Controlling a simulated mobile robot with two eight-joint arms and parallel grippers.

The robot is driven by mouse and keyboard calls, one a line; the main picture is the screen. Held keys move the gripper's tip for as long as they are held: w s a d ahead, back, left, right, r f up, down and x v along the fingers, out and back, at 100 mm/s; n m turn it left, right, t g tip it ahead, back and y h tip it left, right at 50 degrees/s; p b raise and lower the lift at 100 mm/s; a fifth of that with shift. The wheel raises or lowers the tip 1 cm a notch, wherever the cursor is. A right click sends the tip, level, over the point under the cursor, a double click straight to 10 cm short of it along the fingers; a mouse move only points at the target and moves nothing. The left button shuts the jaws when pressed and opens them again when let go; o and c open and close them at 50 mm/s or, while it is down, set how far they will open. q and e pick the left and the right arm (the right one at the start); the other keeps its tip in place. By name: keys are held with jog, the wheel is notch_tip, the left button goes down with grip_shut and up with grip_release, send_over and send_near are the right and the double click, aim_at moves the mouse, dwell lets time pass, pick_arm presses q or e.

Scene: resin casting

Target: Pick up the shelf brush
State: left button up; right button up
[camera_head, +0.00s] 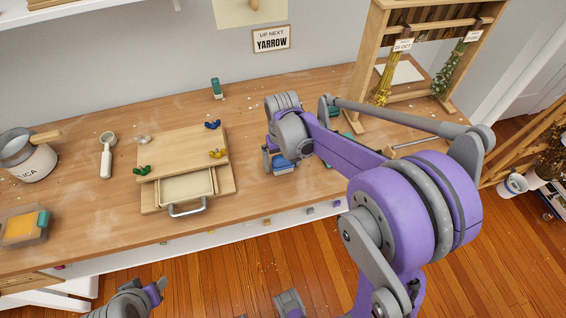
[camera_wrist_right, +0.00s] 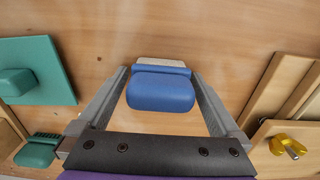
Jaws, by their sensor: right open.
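A blue-topped object with a pale lower edge, seemingly the shelf brush (camera_wrist_right: 160,92), lies on the wooden worktop. It also shows in the head view (camera_head: 284,166), partly covered by my right gripper (camera_head: 281,158). In the right wrist view my right gripper (camera_wrist_right: 160,74) is open, with one finger on each side of the blue object and a gap at both sides. My left gripper (camera_head: 152,292) shows only partly at the bottom left of the head view, away from the worktop items; its jaw opening is unclear.
A wooden press frame (camera_head: 180,152) with colored wing nuts stands left of the right gripper. A green block (camera_wrist_right: 35,70) and a green-handled item (camera_wrist_right: 38,150) lie nearby. A drying rack (camera_head: 368,60) with hanging bundles stands at the back right. A scoop (camera_head: 106,155) lies farther left.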

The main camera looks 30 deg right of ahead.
jog(key=shift+c, duration=0.2)
jog(key=c, duration=1.3)
notch_tip(320, 180, up, 10)
jog(key=shift+r+p, duration=0.1)
jog(key=shift+p, duration=0.35)
jog(key=o, duration=0.8)
jog(key=shift+c, duration=0.2)
jog(key=c, duration=0.4)
jog(key=shift+c, duration=0.3)
